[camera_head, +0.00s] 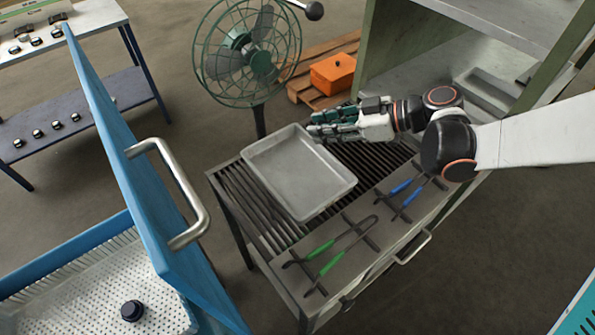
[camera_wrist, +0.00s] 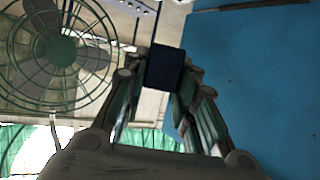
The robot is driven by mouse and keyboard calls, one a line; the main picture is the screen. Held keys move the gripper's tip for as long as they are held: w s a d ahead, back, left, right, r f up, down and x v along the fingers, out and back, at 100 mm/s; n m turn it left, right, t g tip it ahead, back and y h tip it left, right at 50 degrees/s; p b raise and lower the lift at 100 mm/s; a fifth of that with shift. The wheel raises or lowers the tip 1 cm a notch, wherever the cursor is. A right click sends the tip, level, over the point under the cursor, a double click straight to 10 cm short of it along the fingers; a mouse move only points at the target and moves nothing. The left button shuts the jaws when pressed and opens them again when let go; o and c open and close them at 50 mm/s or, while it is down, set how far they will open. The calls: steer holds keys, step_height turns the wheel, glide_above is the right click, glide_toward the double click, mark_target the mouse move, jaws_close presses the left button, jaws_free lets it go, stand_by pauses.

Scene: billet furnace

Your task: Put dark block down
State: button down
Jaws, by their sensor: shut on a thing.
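My gripper (camera_head: 330,124) points left at the upper right edge of the pale metal tray (camera_head: 268,155); its exact height above the tray and grate cannot be told. In the wrist view my gripper (camera_wrist: 163,95) is shut on the dark block (camera_wrist: 165,68), a dark navy, box-shaped piece between the green-padded fingers. In the head view I cannot make out the block at the fingertips. The tray looks empty and lies on the slatted grate (camera_head: 240,195) of the bench.
Green-handled tongs (camera_head: 335,245) and a blue-handled tool (camera_head: 405,188) lie on the bench front. A green fan (camera_head: 250,55) stands behind, an orange box (camera_head: 333,73) beyond. A blue lid (camera_head: 110,120) rises over a perforated white basin (camera_head: 80,290) holding a dark round piece (camera_head: 132,310).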

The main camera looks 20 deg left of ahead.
mark_target(312, 188)
steer(key=shift+n+g, duration=0.6)
steer(key=shift+g, duration=0.2)
steer(key=f+b, duration=0.2)
steer(key=f, duration=0.4)
steer(key=s+a+f+b, duration=0.1)
steer(key=f+b, duration=0.1)
steer(key=f, duration=0.4)
steer(key=s+a+f+b, duration=0.1)
steer(key=f+b, duration=0.1)
steer(key=f, duration=0.4)
steer(key=shift+s+f+b, duration=0.1)
steer(key=shift+f+b, duration=0.25)
steer(key=shift+b, duration=0.05)
steer(key=shift+f, duration=0.1)
steer(key=c, duration=1.3)
jaws_free()
steer(key=shift+d+r, duration=0.3)
steer(key=shift+d, duration=0.05)
steer(key=p+v, duration=0.2)
steer(key=v, duration=0.5)
steer(key=shift+a, duration=0.15)
